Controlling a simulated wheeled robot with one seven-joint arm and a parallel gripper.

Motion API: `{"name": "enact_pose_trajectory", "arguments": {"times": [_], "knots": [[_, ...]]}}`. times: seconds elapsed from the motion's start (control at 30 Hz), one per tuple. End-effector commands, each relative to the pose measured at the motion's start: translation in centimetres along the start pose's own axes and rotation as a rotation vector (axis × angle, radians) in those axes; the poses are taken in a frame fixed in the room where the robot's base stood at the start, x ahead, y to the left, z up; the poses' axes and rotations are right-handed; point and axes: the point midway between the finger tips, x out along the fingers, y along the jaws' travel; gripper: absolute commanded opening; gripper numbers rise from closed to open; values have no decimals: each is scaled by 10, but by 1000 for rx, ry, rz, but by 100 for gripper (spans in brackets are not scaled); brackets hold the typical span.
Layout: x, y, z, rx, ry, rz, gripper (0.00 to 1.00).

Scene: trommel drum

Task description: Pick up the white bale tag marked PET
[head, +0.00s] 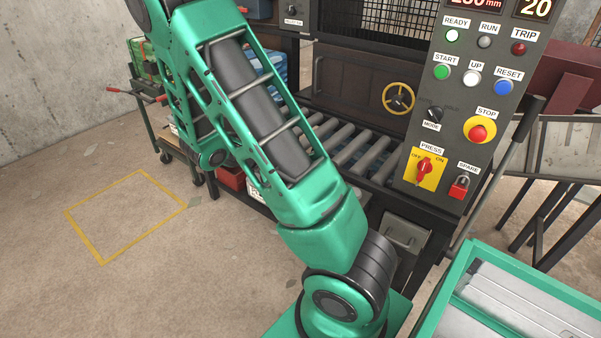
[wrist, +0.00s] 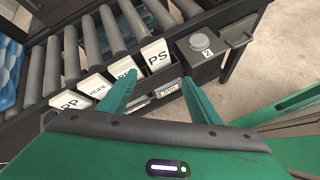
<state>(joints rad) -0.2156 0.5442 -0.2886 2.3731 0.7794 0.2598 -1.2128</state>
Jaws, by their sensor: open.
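In the wrist view several white tags stand in a row along the conveyor's side. They read PP (wrist: 70,101), HDPE (wrist: 96,87) and PS (wrist: 156,55). Between HDPE and PS is a white tag (wrist: 123,73) partly hidden by my left finger; its lettering looks like it starts with P, but I cannot read it in full. My gripper (wrist: 158,78) is open, its two green fingers spread in front of the row, with nothing seen held between them. In the head view my arm hides the gripper and most of the tags.
The conveyor rollers (wrist: 92,38) lie just behind the tags. A dark box with a grey round button (wrist: 201,42) and a 2 label stands right of PS. The control panel (head: 459,105) is at the head view's right. Floor at left is clear around a yellow outline (head: 126,174).

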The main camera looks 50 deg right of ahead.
Motion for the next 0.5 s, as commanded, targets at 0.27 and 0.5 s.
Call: {"name": "enact_pose_trajectory", "arguments": {"times": [0.27,0.5], "knots": [[14,34,-43,-419,-166,195,58],[18,45,-56,-555,-226,255,58]]}}
